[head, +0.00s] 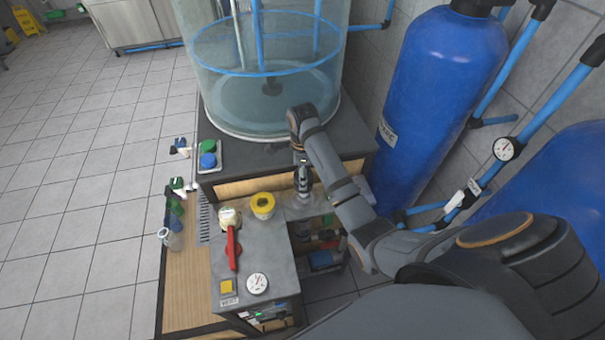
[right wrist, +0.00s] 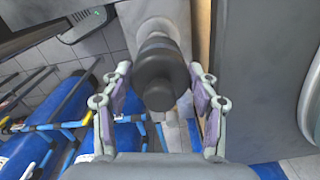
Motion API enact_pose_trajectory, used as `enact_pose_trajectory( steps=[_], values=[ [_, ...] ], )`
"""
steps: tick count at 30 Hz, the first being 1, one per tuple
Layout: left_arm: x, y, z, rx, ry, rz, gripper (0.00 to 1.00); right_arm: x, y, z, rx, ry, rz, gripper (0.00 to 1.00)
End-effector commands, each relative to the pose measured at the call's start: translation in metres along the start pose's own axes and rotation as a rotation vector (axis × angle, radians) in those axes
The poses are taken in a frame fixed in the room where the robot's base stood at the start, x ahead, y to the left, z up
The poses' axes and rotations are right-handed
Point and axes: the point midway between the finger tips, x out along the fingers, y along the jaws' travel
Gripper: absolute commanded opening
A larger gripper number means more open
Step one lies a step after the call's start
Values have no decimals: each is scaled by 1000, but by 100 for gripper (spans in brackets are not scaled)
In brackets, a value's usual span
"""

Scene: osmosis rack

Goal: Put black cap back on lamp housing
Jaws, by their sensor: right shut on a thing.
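The black cap (right wrist: 158,78) is round and dark and fills the middle of the right wrist view. My right gripper (right wrist: 160,98) has its fingers on both sides of the cap and is shut on it. A pale grey part (right wrist: 165,14), which may be the lamp housing, lies behind the cap and in line with it. I cannot tell whether the cap touches it. In the head view my right gripper (head: 302,185) points down beside the bench edge, and the cap is too small or hidden to make out there. My left gripper is not in view.
A grey cabinet (head: 270,232) carries a yellow-rimmed cup (head: 263,204), a red-handled valve (head: 232,248) and a gauge (head: 257,283). A large clear tank (head: 265,100) stands behind. Blue cylinders (head: 435,100) and pipes crowd the right. The tiled floor at left is mostly clear.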

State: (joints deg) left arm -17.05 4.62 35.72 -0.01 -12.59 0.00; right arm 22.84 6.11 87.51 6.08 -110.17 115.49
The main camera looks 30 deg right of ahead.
Motion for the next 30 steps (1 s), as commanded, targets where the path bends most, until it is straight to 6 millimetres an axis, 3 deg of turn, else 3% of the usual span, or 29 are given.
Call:
enact_pose_trajectory(
  steps=[17, 30],
  values=[
    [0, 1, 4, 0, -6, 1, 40, 0, 3, 1, 0, 0, 0, 24],
    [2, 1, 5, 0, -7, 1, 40, 16, 3, 1, 0, 1, 1, 24]
  ],
)
